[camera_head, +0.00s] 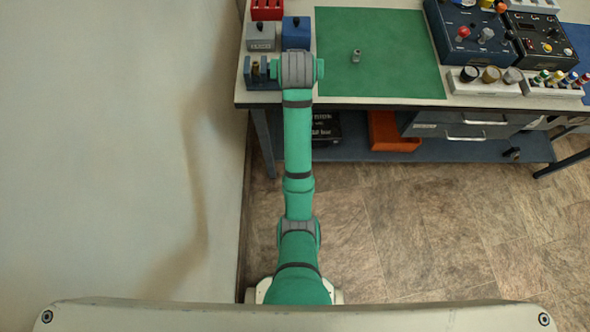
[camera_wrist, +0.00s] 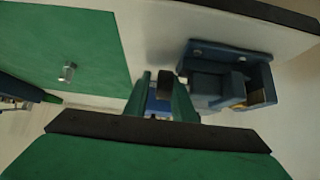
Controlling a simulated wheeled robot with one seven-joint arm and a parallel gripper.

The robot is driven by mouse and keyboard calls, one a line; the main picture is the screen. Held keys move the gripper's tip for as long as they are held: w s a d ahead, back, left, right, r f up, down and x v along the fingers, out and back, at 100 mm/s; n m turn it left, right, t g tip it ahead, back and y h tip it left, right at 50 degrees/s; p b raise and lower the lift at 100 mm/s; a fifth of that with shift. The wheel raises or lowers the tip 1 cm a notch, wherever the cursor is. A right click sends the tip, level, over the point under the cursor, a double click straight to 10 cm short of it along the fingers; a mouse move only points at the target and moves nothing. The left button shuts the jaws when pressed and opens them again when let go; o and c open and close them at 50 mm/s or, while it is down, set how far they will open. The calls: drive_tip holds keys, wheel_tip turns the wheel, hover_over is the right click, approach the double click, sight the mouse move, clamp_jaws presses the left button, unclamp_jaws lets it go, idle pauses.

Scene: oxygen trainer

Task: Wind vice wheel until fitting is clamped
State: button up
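The small blue-grey vice (camera_head: 262,84) stands at the table's front left corner, partly covered by my arm's end. A small brass-coloured fitting (camera_head: 255,69) stands upright between its jaws; I cannot tell whether they press on it. The vice also shows right of centre in the wrist view (camera_wrist: 212,88). My gripper (camera_wrist: 163,84) is beside the vice, pointing down, its two green fingers apart. A dark block (camera_wrist: 165,77), possibly part of the vice wheel, shows between the fingertips; contact is unclear. The wheel is not clearly visible in the head view, where my arm covers that spot.
A small metal fitting (camera_head: 356,56) stands on the green mat (camera_head: 400,75). A grey box (camera_head: 261,37), a blue box (camera_head: 296,31) and a red box (camera_head: 266,9) sit behind the vice. Control boxes (camera_head: 470,30) and racks stand at right. The wall is close at left.

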drive_tip(key=t, duration=0.4)
drive_tip(key=shift+s, duration=0.15)
drive_tip(key=shift+t, duration=2.6)
drive_tip(key=s+f, duration=0.3)
drive_tip(key=s, duration=1.3)
drive_tip(key=s+f+g, duration=0.1)
drive_tip(key=s+f, duration=0.3)
drive_tip(key=s, duration=1.2)
drive_tip(key=shift+a, duration=0.2)
drive_tip(key=shift+w, duration=0.1)
